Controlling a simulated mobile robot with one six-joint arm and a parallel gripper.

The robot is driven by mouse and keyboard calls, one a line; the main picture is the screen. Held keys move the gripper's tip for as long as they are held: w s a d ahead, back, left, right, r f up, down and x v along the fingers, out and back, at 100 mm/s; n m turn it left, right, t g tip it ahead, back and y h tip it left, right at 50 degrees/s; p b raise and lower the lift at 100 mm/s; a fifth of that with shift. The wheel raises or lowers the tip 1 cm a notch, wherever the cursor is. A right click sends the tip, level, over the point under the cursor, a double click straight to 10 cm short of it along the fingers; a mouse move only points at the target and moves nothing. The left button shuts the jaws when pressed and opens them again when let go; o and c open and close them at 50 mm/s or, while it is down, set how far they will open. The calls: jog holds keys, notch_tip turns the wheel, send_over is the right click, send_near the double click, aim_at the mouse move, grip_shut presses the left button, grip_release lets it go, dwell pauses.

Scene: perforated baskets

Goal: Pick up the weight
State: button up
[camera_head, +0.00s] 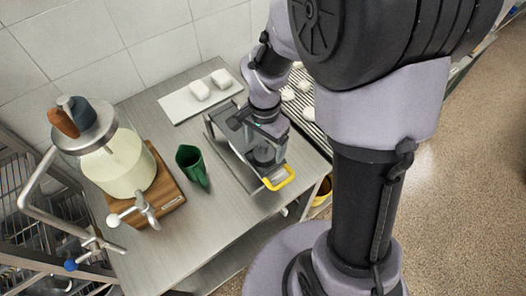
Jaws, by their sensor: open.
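A dark grey round piece (264,155), which looks like the weight, sits at the lower end of a metal tray with a yellow handle (281,179). My gripper (262,142) points down just above and behind this piece, over the tray. Its jaws are open. The gripper body and wrist cover part of the tray and the top of the round piece. I cannot tell whether the fingers touch it or stand around it.
A rack (310,125) with white pieces lies right of my gripper. The table's front middle is clear.

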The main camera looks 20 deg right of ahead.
aim_at(264, 151)
notch_tip(264, 151, down, 3)
jog(key=shift+f, duration=0.1)
grip_shut()
dwell(0.3)
jog(key=shift+r, duration=0.25)
